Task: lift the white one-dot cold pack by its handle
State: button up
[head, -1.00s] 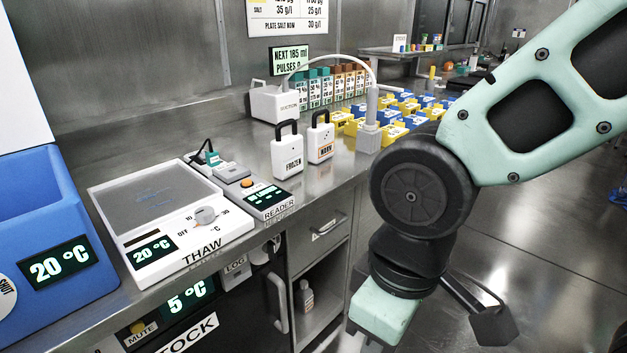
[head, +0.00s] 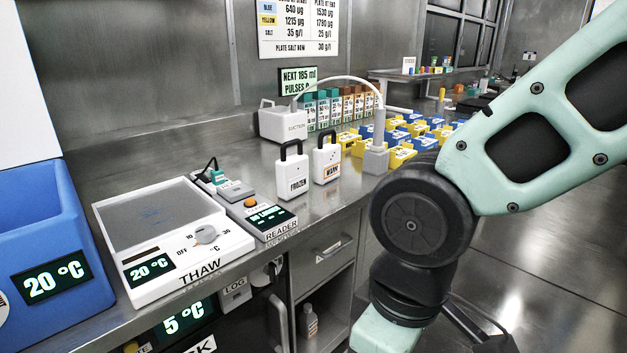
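Two white packs with dark upright loop handles stand on the steel bench in the head view. The left pack (head: 291,174) is labelled FROZEN. The right pack (head: 327,160) has a small orange-edged label that reads like WORN. I cannot make out dots on either, so I cannot tell which is the one-dot pack. Both stand upright, with nothing touching their handles. My arm comes in from the right and bends down in front of the bench edge. Its end runs out of the bottom of the picture, so my gripper is not visible.
A thaw plate (head: 184,283) and a reader (head: 266,221) lie left of the packs. A suction unit (head: 284,124) stands behind them, its hose arching to a grey holder (head: 375,160) at their right. Blue and yellow blocks (head: 404,151) crowd beyond. A blue bin (head: 30,200) stands far left.

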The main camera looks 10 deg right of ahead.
aim_at(292, 171)
jog(key=i+l, duration=0.15)
jog(key=l, duration=0.15)
jog(key=i+l, duration=0.15)
jog(key=l, duration=0.2)
jog(key=i+l+u, duration=0.1)
jog(key=l, duration=0.2)
jog(key=i+l, duration=0.2)
jog(key=l, duration=0.15)
jog(key=i+l, duration=0.15)
jog(key=l, duration=0.2)
jog(key=i+l+u, duration=0.1)
jog(key=u, duration=1.3)
